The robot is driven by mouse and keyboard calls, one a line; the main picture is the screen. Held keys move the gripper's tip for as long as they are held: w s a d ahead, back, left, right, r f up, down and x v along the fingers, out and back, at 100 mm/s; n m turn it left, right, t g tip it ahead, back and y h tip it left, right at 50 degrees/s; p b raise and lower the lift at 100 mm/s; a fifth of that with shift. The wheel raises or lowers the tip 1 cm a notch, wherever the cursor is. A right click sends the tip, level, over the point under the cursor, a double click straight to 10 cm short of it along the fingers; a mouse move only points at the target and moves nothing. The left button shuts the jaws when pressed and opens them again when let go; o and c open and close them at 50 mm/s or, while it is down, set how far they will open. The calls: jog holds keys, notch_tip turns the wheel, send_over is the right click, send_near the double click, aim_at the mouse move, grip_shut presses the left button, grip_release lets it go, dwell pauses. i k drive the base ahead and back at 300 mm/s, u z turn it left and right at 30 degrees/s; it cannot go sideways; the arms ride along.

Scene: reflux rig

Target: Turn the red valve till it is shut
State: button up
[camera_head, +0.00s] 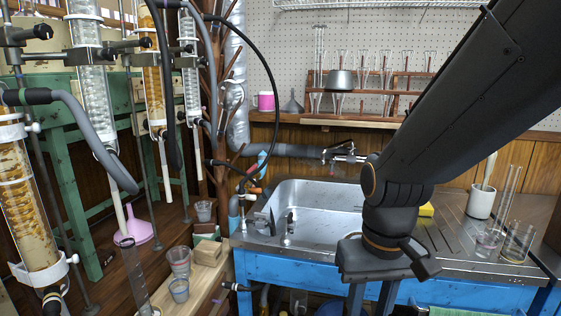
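A small orange-red piece (256,190) shows on the pipework at the left rear corner of the sink. It may be the red valve's handle, but it is too small to tell, and I cannot read how far it is turned. My gripper (371,300) hangs pointing down in front of the sink's blue front edge, right of and nearer than that piece. Its two fingers stand apart with a gap between them, and nothing shows in the gap. The fingertips run out of the bottom of the picture.
The steel sink (310,190) lies behind my gripper, with a metal tap (345,155) above it. Glass condensers (92,80) and grey hoses (95,140) crowd the left. Beakers (178,262) stand on a wooden bench. Glassware (517,242) stands at the right.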

aim_at(251, 170)
jog(key=z, duration=0.05)
jog(key=i, duration=0.9)
jog(key=u, duration=0.55)
